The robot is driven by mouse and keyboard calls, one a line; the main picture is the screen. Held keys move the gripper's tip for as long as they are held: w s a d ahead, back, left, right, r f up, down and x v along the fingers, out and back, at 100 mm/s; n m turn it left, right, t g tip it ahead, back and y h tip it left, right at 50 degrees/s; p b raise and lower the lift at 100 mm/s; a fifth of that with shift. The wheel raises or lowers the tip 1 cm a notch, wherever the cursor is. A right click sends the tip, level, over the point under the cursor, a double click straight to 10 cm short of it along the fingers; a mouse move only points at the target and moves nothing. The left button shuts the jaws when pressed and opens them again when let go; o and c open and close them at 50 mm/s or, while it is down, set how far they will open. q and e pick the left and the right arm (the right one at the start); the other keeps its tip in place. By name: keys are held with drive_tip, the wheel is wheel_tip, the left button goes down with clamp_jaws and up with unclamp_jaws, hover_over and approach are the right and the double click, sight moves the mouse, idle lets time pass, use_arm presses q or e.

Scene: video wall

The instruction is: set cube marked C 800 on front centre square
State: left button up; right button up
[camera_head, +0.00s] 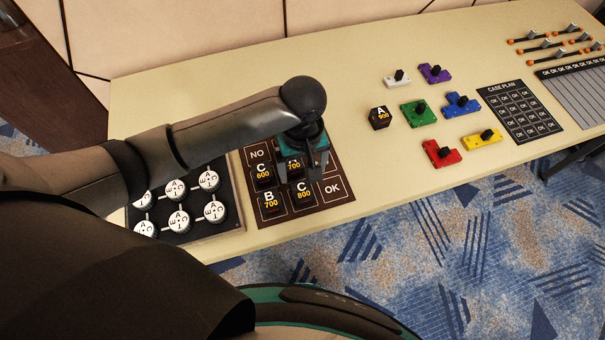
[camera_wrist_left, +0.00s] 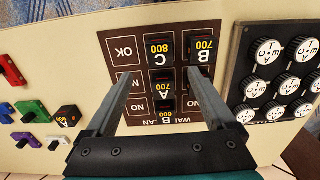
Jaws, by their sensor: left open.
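The cube marked C 800 (camera_head: 303,194) is black with yellow and white marks. It sits on the front centre square of the brown board (camera_head: 336,202), and in the wrist view it shows (camera_wrist_left: 160,48) beyond my fingertips. My left gripper (camera_head: 303,172) is open above the middle of the board, its fingers apart and clear of this cube. Cube B 700 (camera_head: 270,204) stands left of it in the front row. Cube C 600 (camera_head: 263,175) and cube A 700 (camera_head: 293,166) are behind, the latter partly hidden by the gripper. My right gripper is out of view.
A dark panel (camera_head: 225,222) with round white dials lies left of the board. Cube A 900 (camera_head: 380,118) stands alone to the right, near several coloured pieces with black knobs. The case plan board (camera_head: 520,111) is farther right.

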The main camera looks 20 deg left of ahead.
use_arm(q)
wheel_tip(320, 180, up, 3)
